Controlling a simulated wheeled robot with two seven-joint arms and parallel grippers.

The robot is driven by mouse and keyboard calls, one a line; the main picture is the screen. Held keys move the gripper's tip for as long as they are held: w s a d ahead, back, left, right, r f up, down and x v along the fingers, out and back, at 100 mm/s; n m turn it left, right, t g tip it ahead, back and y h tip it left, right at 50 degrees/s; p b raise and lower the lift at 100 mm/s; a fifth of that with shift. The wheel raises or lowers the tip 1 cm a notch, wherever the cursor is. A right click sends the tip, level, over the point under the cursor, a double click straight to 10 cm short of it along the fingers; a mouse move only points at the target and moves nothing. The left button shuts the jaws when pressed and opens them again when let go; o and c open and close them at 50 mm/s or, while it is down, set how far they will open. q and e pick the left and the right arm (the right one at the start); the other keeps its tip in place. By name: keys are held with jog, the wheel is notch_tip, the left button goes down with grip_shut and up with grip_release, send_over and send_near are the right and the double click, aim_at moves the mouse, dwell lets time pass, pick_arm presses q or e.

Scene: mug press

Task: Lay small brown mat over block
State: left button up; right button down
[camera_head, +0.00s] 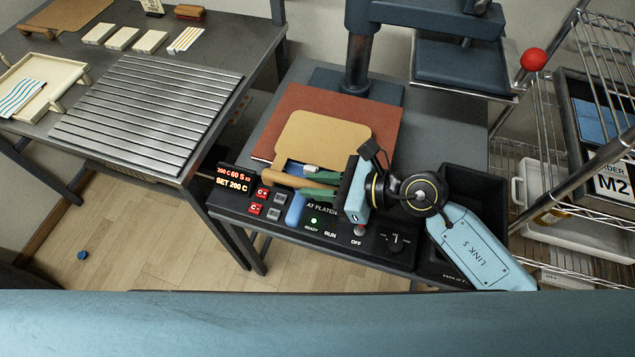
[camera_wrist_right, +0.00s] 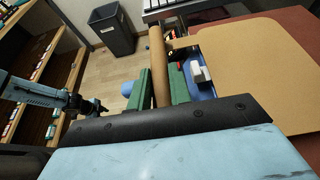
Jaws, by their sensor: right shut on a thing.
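The small brown mat (camera_head: 325,138) is a tan sheet with rounded corners, lying over a red-brown pad (camera_head: 388,125); it also shows in the right wrist view (camera_wrist_right: 265,65). A wooden rod (camera_head: 283,178) runs along its near side, and a tan tab joins rod and sheet in the right wrist view. My right gripper (camera_head: 318,190) has green fingers shut on this rod (camera_wrist_right: 158,60). A blue piece with a small white part (camera_wrist_right: 200,73) shows beside the fingers, partly under the mat; I cannot tell whether it is the block. My left gripper is not clearly visible.
A press column (camera_head: 357,65) stands behind the mat, with its dark upper plate (camera_head: 460,62) swung right. The control panel (camera_head: 320,225) lies in front. A ribbed metal rack (camera_head: 150,110) and a tray (camera_head: 45,85) sit on the left table. Wire shelving (camera_head: 555,130) stands right.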

jog(key=c, duration=1.7)
grip_release()
jog(key=shift+f, duration=0.2)
jog(key=o, duration=0.4)
jog(key=shift+r, duration=0.1)
jog(key=shift+r, duration=0.15)
jog(key=v, duration=1.2)
